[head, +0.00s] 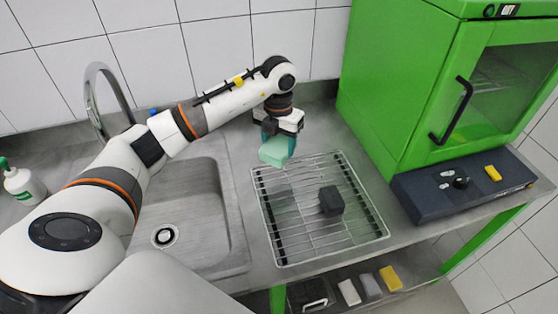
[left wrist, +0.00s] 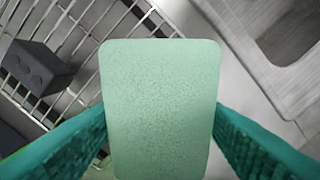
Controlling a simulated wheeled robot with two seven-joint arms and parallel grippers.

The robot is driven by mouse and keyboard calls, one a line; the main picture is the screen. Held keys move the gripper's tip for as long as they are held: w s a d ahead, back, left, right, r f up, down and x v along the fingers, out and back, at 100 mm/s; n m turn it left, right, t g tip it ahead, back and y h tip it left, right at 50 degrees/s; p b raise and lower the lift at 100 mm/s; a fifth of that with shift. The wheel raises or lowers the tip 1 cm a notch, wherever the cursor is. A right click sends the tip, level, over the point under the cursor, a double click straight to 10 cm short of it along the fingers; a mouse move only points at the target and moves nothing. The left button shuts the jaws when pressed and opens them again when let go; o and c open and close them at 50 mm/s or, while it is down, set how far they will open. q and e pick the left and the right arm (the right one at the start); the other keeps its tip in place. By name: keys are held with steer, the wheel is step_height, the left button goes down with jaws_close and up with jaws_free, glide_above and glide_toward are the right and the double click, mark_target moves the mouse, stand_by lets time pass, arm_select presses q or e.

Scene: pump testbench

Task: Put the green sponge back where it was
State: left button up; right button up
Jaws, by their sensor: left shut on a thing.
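The green sponge (head: 274,151) is a pale green block with rounded corners. My left gripper (head: 279,138) is shut on it and holds it over the back left corner of the wire rack. In the left wrist view the sponge (left wrist: 160,105) fills the middle, between the two teal fingers of my left gripper (left wrist: 160,150). Whether the sponge touches anything below cannot be told. My right gripper is in neither view.
The wire rack (head: 272,222) holds a dark block (head: 331,201). The sink (head: 200,235) and tap (head: 105,85) are at left. A green cabinet (head: 395,90) stands at right. Yellow (head: 391,278), grey (head: 370,285) and white (head: 349,292) blocks sit on a lower shelf.

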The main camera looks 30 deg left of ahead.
mark_target(279, 176)
arm_select(q)
steer(key=f, duration=0.2)
steer(key=s+f+p, duration=0.1)
steer(key=shift+s+d+f, duration=0.1)
steer(key=shift+d+f, duration=0.15)
steer(key=shift+d, duration=0.15)
steer(key=shift+f, duration=0.3)
steer(key=f, duration=0.2)
steer(key=f+p, duration=0.1)
steer(key=shift+w+a+f, duration=0.1)
steer(key=shift+w+f, duration=0.1)
steer(key=shift+f, duration=0.3)
steer(key=o, duration=0.9)
steer(key=shift+c, duration=0.2)
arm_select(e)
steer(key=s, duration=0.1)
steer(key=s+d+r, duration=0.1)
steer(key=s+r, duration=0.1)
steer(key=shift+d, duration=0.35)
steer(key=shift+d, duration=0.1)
